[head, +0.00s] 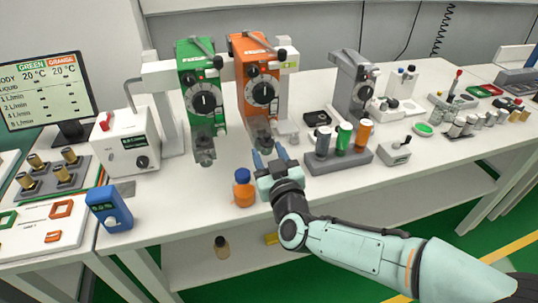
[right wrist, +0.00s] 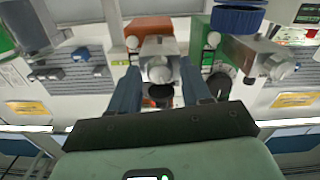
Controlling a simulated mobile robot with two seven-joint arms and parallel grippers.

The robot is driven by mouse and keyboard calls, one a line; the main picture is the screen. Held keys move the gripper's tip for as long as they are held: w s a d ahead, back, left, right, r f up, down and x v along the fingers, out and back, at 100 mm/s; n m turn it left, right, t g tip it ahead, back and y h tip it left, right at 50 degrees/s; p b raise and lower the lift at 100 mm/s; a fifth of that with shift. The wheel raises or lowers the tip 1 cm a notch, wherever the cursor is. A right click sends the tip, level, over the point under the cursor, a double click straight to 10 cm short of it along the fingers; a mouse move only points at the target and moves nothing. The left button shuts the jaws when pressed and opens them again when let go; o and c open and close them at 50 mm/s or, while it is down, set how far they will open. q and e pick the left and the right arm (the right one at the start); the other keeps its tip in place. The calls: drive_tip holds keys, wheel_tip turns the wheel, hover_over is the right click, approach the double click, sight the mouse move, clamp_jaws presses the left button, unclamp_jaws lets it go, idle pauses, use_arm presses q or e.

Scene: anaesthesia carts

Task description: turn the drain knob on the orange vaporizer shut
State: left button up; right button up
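The orange vaporizer (head: 257,75) stands at the back of the table, right of the green one (head: 200,88). Its grey drain block (head: 263,136) juts out low at its front. In the right wrist view, which looks turned over, the block (right wrist: 158,48) carries a pale round drain knob (right wrist: 160,73) that lies between my blue fingers. My right gripper (head: 269,157) is open just in front of the drain, one finger on each side. I cannot tell if either finger touches the knob. The knob's turn position is unclear. My left gripper is not in view.
An orange bottle with a blue cap (head: 243,190) stands close left of my right gripper. A grey rack of coloured bottles (head: 340,160) stands to its right. A blue handheld device (head: 109,208) is at the left front. Bare white table lies between the device and bottle.

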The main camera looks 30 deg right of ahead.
clamp_jaws()
drive_tip(key=shift+f+m+b, duration=0.1)
drive_tip(key=shift+m+b, duration=0.6)
drive_tip(key=shift+m, duration=1)
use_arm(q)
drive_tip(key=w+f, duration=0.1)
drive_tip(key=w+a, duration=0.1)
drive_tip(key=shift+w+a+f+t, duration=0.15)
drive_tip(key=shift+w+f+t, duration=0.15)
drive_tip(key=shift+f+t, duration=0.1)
use_arm(e)
drive_tip(key=shift+o, duration=1.5)
unclamp_jaws()
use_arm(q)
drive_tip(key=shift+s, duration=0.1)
use_arm(e)
drive_tip(key=shift+s, duration=0.1)
